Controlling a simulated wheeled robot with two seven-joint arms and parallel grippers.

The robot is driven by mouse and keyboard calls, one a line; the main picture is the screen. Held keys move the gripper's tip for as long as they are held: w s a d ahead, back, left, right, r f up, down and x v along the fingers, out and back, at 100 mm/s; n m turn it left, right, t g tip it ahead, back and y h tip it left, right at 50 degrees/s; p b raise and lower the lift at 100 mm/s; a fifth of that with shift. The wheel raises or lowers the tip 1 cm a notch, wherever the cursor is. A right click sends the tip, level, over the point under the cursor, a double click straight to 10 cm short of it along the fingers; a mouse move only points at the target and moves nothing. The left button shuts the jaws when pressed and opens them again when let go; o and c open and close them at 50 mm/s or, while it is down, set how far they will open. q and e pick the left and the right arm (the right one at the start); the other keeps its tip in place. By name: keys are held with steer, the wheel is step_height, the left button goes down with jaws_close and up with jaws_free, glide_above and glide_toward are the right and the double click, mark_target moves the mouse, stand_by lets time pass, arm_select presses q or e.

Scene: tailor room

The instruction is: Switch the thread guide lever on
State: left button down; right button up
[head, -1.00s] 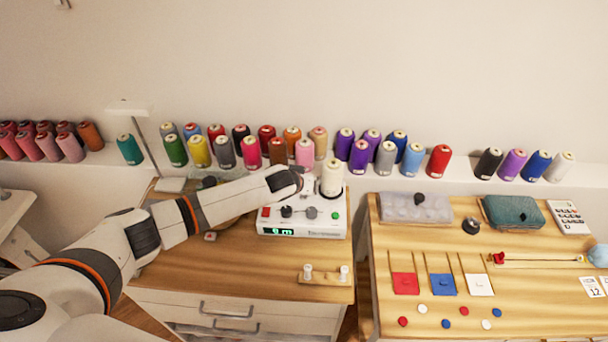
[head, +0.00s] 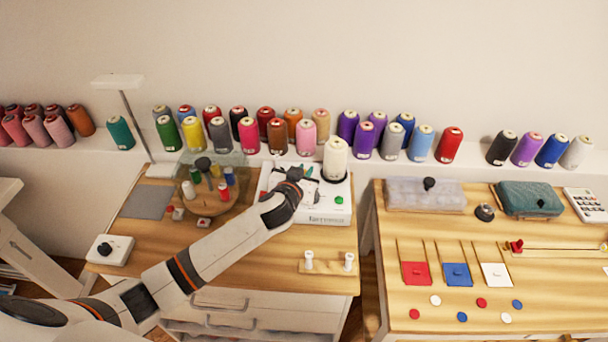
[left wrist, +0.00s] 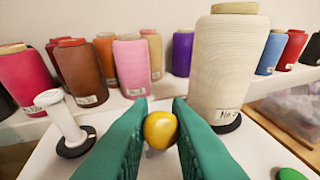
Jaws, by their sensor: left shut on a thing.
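The white winding machine (head: 335,212) stands at the back right of the left table, with a cream thread cone (head: 335,158) on it. My left gripper (head: 299,172) is over the machine, left of the cone. In the left wrist view, its green fingers (left wrist: 160,132) are on either side of a round yellow knob (left wrist: 160,128), shut on it. The knob looks like the end of the thread guide lever; the rest of the lever is hidden. A white post (left wrist: 65,125) stands left of the fingers, and the cone (left wrist: 228,65) is close on the right. My right gripper is not in view.
A green button (head: 339,200) is on the machine's right front. A clear-covered case (head: 212,200) with small spools stands left of it. A black-knobbed white box (head: 108,250) is at the table's front left. Thread cones line the shelf behind.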

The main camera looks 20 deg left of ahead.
arm_select(q)
steer(key=c, duration=1.4)
jaws_free()
steer(key=shift+o, duration=0.2)
steer(key=shift+s, duration=0.1)
steer(key=b+v, duration=0.1)
steer(key=v, duration=1.1)
